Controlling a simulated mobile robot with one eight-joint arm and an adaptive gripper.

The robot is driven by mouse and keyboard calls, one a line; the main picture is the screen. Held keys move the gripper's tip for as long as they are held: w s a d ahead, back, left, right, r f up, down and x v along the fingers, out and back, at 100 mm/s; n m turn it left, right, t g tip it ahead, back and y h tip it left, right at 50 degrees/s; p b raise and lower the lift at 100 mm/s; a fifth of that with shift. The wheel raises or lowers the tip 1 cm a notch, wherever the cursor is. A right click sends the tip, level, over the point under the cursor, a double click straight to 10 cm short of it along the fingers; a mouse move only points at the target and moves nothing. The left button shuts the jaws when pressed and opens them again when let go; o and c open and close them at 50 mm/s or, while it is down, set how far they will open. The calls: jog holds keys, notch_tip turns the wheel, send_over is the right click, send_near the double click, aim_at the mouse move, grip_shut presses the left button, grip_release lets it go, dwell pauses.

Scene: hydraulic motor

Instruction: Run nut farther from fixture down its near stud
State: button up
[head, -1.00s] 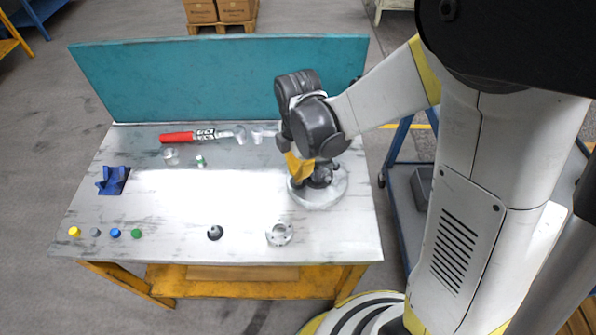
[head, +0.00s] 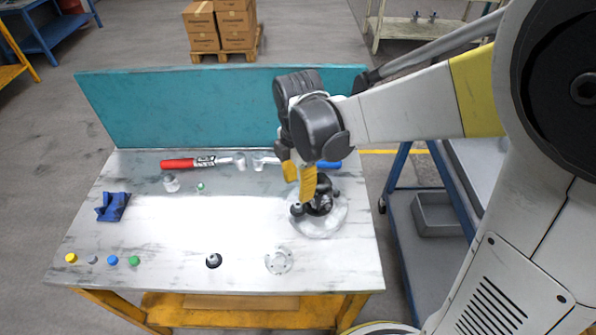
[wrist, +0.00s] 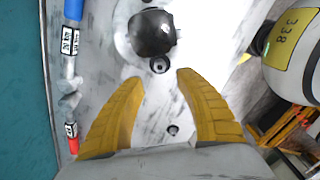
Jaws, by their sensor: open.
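My gripper (head: 298,191) is open and empty, its yellow fingers pointing down over the left side of the dark motor assembly (head: 321,203). The assembly stands on a pale round plate (head: 328,228) at the table's right. A small dark round piece (head: 296,210), perhaps a nut on a stud, sits at its left side below the fingertips. In the wrist view this piece (wrist: 160,65) shows as a ring with a dark centre, just beyond the gap between the fingertips (wrist: 160,77), beside the dark dome (wrist: 152,36). A blue fixture (head: 112,207) stands at the table's left.
A red-handled tool (head: 180,163) and a blue-handled tool (head: 328,165) lie along the teal back panel (head: 220,105). Several coloured caps (head: 113,261), a dark round part (head: 213,261) and a metal flange (head: 279,261) stand near the front. The table's middle is clear.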

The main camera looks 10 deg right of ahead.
aim_at(298, 204)
notch_tip(298, 204, up, 6)
notch_tip(298, 204, down, 12)
jog(key=n+p, duration=0.2)
jog(key=n, duration=0.4)
jog(key=shift+p, duration=0.4)
jog(key=shift+c, duration=0.2)
dwell(0.6)
grip_shut()
jog(key=shift+o, duration=0.2)
grip_release()
jog(key=shift+r, duration=0.1)
